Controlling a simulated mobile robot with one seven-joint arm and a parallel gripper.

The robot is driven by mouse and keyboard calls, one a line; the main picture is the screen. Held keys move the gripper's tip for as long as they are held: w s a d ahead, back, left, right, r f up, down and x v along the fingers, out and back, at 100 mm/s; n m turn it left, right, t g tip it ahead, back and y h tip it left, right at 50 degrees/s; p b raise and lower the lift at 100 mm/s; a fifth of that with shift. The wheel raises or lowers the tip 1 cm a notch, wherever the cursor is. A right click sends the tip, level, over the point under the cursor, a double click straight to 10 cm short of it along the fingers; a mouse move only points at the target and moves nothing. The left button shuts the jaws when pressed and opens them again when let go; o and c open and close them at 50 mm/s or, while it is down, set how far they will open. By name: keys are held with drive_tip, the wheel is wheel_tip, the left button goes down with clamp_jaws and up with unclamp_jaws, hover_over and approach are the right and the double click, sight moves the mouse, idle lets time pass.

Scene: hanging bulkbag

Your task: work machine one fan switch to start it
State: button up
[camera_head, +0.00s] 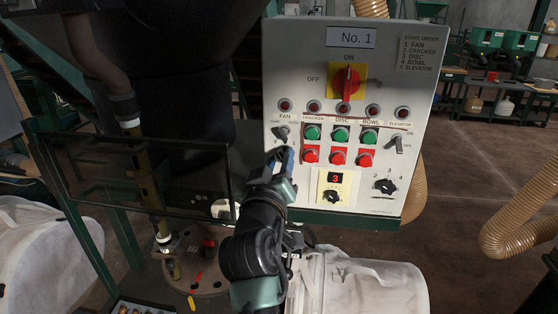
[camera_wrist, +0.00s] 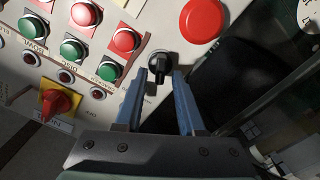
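The No. 1 control panel (camera_head: 300,60) faces me. Its fan switch (camera_head: 281,132) is a small black knob at the left, under the FAN label and its lamp. My gripper (camera_head: 284,158) is just below this switch in the head view, partly covering the panel's lower left. In the wrist view the black fan knob (camera_wrist: 158,66) shows between the tips of the two blue fingers of my gripper (camera_wrist: 160,76). The fingers are apart, with a visible gap on each side of the knob. I cannot tell whether either finger touches it.
Green buttons (camera_head: 341,134) and red buttons (camera_head: 338,157) sit right of the fan switch. A large red button (camera_wrist: 203,18) lies close to the knob in the wrist view. A dark glass panel (camera_head: 140,172) stands left, and white bags (camera_head: 365,285) lie below.

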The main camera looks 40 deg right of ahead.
clamp_jaws()
drive_tip(key=shift+f+m+b, duration=0.1)
drive_tip(key=shift+m+b, duration=0.3)
drive_tip(key=shift+b, duration=0.15)
drive_tip(key=shift+f+m+b, duration=0.1)
drive_tip(key=shift+m+b, duration=0.8)
drive_tip(key=shift+b, duration=0.35)
drive_tip(key=m+b, duration=0.5)
drive_tip(key=m, duration=0.1)
drive_tip(key=m+b, duration=0.3)
drive_tip(key=shift+s+d+m+b, duration=0.25)
drive_tip(key=shift+m+b, duration=0.05)
drive_tip(key=shift+r, duration=0.2)
drive_tip(key=shift+o, duration=1)
unclamp_jaws()
